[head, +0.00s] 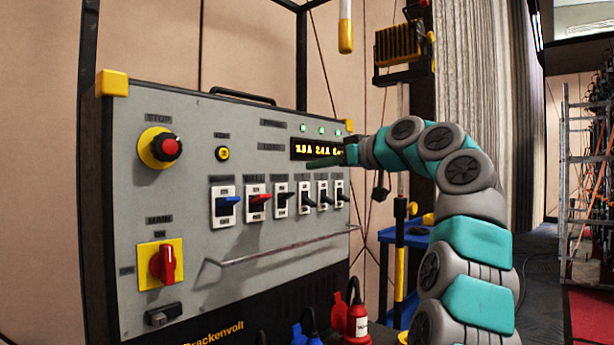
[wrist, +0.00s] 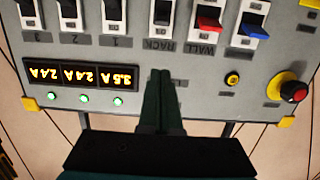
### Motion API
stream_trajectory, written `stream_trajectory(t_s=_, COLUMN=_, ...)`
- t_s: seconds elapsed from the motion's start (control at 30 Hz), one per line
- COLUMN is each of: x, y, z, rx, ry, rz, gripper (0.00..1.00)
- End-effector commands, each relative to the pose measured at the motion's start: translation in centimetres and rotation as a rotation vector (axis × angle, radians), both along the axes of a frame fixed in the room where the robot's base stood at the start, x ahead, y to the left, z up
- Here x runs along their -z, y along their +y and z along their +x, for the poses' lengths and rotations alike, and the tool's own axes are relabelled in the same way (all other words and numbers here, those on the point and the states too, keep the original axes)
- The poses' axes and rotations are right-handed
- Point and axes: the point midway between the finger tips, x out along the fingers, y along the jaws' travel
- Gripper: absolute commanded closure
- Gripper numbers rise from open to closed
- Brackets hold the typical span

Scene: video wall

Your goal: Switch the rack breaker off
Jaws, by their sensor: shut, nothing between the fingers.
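The rack breaker (head: 282,199) is a black-lever switch in a white frame on the grey panel, just right of the red-lever wall breaker (head: 258,202). In the upside-down wrist view the rack breaker (wrist: 163,14) shows at the top edge, partly cut off, with its RACK label below it. I cannot tell its on or off position for sure. My gripper (head: 312,164) is shut and empty in front of the panel, above the breaker row and near the lit display. In the wrist view its dark fingertips (wrist: 160,74) point toward the RACK label, apart from the lever.
A blue-lever breaker (head: 225,206) and black numbered breakers (head: 323,196) flank it. A red stop button (head: 168,147), red main rotary switch (head: 163,264) and amber display (head: 318,149) share the panel. A horizontal rail (head: 285,248) projects below the breakers.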

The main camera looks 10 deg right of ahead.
Motion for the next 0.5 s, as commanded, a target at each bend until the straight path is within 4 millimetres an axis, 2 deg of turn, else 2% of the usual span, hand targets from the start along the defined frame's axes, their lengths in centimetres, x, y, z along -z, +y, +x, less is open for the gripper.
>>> stream_trajectory(t_s=0.17, x=0.2, y=1.1, z=1.5, rx=-0.001, ry=0.002, rz=-0.001, gripper=1.0)
stream_trajectory(t_s=0.5, x=1.0, y=4.4, z=6.2, rx=-0.001, ry=0.003, rz=-0.001, gripper=1.0)
